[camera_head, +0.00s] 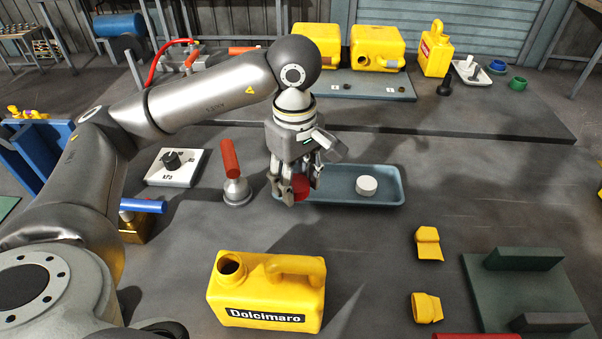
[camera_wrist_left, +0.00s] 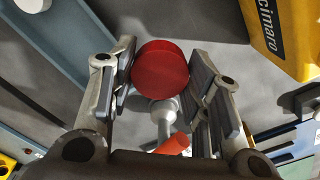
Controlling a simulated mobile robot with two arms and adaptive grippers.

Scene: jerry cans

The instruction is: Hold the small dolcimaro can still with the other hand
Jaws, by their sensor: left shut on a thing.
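The yellow Dolcimaro can (camera_head: 268,290) stands upright on the table at the front centre, its dark open spout at the upper left, its handle on top and its label facing me. A corner of it with part of the label shows in the left wrist view (camera_wrist_left: 280,35). My left gripper (camera_head: 301,190) is behind the can, at the left end of the blue tray, apart from the can. It is shut on a red cap (camera_wrist_left: 160,76), which sits between its fingers. My right gripper shows in neither view, and no hand touches the can.
The blue tray (camera_head: 338,198) holds a white cap (camera_head: 366,186). A red-handled clamp (camera_head: 235,188) stands left of the gripper. Two yellow spouts (camera_head: 428,245) and a green fixture (camera_head: 525,290) are at the right. More yellow cans (camera_head: 377,48) are at the back.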

